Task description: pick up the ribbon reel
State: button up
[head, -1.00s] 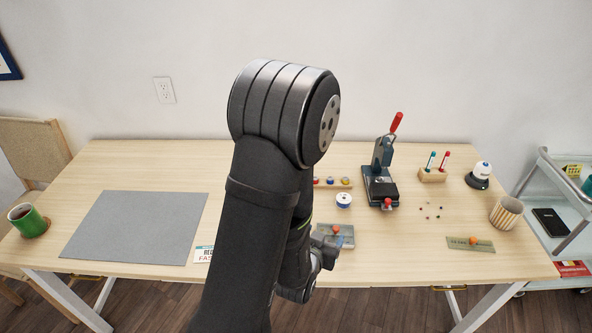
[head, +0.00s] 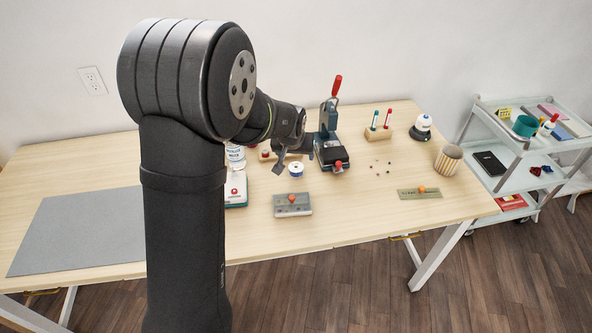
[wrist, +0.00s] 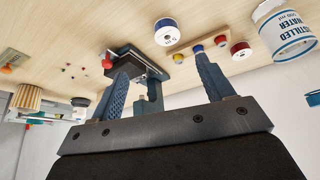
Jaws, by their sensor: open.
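In the wrist view the reel (wrist: 166,32) shows near the top, beyond and between the fingers. My gripper (head: 291,154) is just behind and above the reel in the head view, apart from it. In the wrist view the gripper (wrist: 163,70) has its two fingers wide apart with nothing between them.
A press (head: 330,150) with a red handle stands close right of the reel. A wooden spool rack (wrist: 203,40) and a distilled water bottle (head: 235,156) are close by on the left.

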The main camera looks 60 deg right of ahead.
jog(key=r+y, duration=0.1)
jog(key=r, duration=0.1)
send_over(296, 169)
jog(key=s+a, duration=0.2)
jog(key=f, duration=1.1)
jog(key=shift+w+a, duration=0.15)
jog(key=shift+w, duration=0.1)
jog(key=shift+w+d+x, duration=0.15)
jog(key=shift+x, duration=1.25)
jog(key=shift+w+d+x, duration=0.1)
jog(key=shift+w+x, duration=0.1)
jog(key=shift+x, duration=1.2)
jog(key=shift+r, duration=0.2)
jog(key=c, duration=1)
jog(key=shift+r, duration=0.15)
jog(key=shift+c, duration=0.2)
